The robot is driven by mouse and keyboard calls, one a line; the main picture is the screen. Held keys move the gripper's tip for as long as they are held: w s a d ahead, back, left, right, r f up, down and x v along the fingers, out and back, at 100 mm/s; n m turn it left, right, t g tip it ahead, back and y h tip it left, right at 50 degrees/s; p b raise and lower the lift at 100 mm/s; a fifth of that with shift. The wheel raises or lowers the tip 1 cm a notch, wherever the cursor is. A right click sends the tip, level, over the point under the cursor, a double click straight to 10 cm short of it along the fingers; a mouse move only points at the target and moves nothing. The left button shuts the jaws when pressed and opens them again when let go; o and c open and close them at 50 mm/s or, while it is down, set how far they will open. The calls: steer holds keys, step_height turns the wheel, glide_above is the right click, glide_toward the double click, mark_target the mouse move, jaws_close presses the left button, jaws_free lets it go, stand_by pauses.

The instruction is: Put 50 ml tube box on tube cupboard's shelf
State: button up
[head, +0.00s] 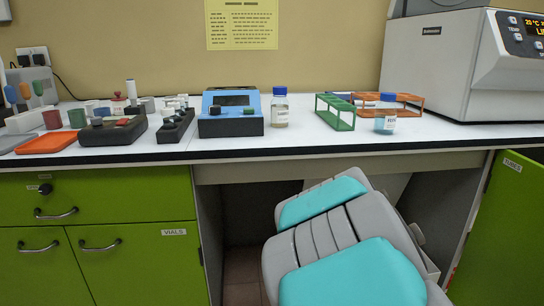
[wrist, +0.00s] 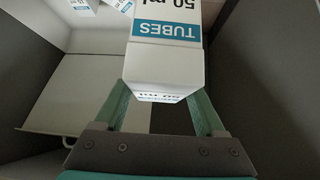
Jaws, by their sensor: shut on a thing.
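The 50 ml tube box (wrist: 166,60) is white with a blue "TUBES" band. It shows in the wrist view, between the two green fingers of my gripper (wrist: 160,92), which is shut on it. The box's far end runs out of the top of the picture. In the head view my arm reaches down below the bench; my gripper and the box are hidden there. The tube cupboard's green door (head: 508,220), labelled "TUBES", is at the right edge of the head view. I cannot make out its shelf for certain.
More white boxes (wrist: 84,6) lie at the top left of the wrist view. A pale panel (wrist: 90,95) with a handle is left of the held box, and grey walls stand on both sides. The bench top (head: 330,143) above my arm carries racks, bottles and instruments.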

steer(key=shift+w+a+f, duration=0.2)
steer(key=shift+a+f, duration=0.15)
steer(key=shift+w+f, duration=0.1)
steer(key=shift+d+f, duration=0.1)
steer(key=shift+f, duration=0.3)
